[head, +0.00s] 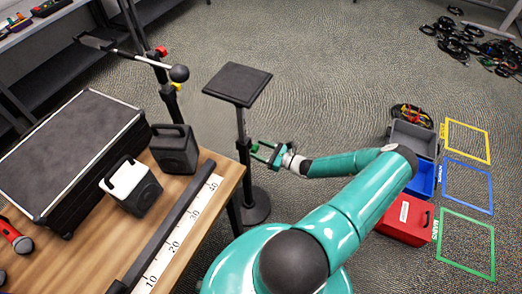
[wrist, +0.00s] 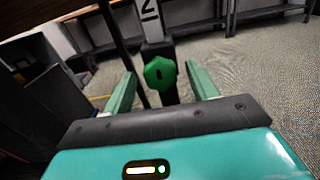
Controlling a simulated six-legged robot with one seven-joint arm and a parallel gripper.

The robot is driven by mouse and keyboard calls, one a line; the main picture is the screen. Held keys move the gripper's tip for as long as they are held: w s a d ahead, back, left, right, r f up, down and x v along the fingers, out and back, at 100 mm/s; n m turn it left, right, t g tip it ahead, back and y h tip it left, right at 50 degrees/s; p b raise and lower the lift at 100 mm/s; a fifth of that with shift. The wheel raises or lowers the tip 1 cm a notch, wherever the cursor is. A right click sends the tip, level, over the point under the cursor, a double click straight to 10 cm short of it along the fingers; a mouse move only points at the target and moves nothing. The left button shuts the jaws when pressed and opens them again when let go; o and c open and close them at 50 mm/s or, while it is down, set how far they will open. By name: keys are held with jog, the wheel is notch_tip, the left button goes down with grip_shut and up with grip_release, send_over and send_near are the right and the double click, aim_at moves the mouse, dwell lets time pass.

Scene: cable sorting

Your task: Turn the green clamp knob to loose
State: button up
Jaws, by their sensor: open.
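The green clamp knob (wrist: 160,76) is in the middle of the wrist view, on a dark upright post with a white-marked label (wrist: 149,12) above it. A small dark mark shows on its face. My gripper (wrist: 161,72) is open, with one green finger on each side of the knob and a visible gap on both sides. In the head view my gripper (head: 266,153) is at the pole of the black stand with a square top plate (head: 238,83). There the knob cannot be told apart from the green fingers.
A wooden table (head: 205,215) with a black case (head: 70,150), two small speakers and a ruler strip stands left of the stand. A round base (head: 255,207) sits under the stand. Grey, blue and red bins (head: 405,220) and coloured floor frames are at the right.

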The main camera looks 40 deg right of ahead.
jog(key=c, duration=1)
jog(key=shift+o, duration=0.2)
jog(key=shift+n, duration=0.4)
jog(key=n, duration=0.9)
jog(key=shift+a, duration=0.15)
jog(key=n, duration=0.5)
jog(key=shift+s+f+n, duration=0.1)
jog(key=shift+f+n, duration=0.05)
jog(key=shift+n, duration=0.15)
jog(key=shift+f+n, duration=0.1)
jog(key=shift+n, duration=2.1)
